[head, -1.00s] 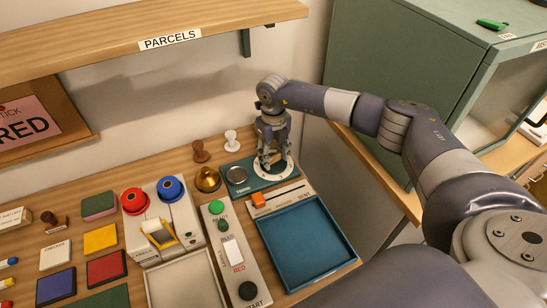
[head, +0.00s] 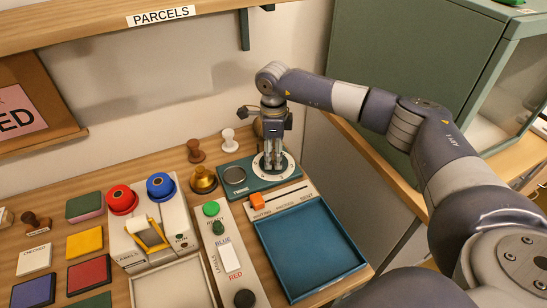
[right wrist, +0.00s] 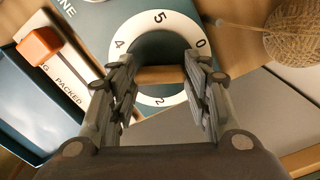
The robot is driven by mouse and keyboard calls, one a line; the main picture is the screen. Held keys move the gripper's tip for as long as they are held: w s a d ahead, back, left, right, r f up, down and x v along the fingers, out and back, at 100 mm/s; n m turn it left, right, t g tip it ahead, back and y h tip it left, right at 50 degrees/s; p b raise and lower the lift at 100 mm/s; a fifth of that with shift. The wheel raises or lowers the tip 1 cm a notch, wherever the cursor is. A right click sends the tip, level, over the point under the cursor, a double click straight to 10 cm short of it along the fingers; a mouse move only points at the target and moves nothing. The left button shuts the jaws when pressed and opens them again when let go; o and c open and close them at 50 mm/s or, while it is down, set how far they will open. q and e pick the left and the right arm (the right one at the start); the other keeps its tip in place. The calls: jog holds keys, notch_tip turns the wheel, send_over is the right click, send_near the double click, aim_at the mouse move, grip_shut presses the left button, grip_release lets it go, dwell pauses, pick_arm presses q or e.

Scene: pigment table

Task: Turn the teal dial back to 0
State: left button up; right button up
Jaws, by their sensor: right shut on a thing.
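The teal dial is part of a teal timer base (head: 240,187) at the back right of the table. Its white number ring (head: 288,170) shows around my right gripper (head: 272,165), which points down over its centre. My right gripper (right wrist: 163,85) is shut on the dial's knob, with a wood-coloured bar (right wrist: 160,75) showing between the fingers. The fingers hide part of the ring and any pointer. My left gripper is out of view.
A blue tray (head: 352,265) and an orange slider (head: 257,201) lie in front of the timer. A brass bell (head: 204,181) and stamps (head: 195,152) stand left of it. A twine ball (right wrist: 298,35) is close behind. A green cabinet (head: 400,60) stands at the right.

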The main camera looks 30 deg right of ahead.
jog(key=n+b, duration=0.2)
jog(key=n, duration=0.2)
jog(key=shift+n, duration=0.7)
jog(key=o, duration=1.1)
jog(key=shift+c, duration=0.2)
jog(key=shift+r, duration=0.15)
notch_tip(320, 180, up, 12)
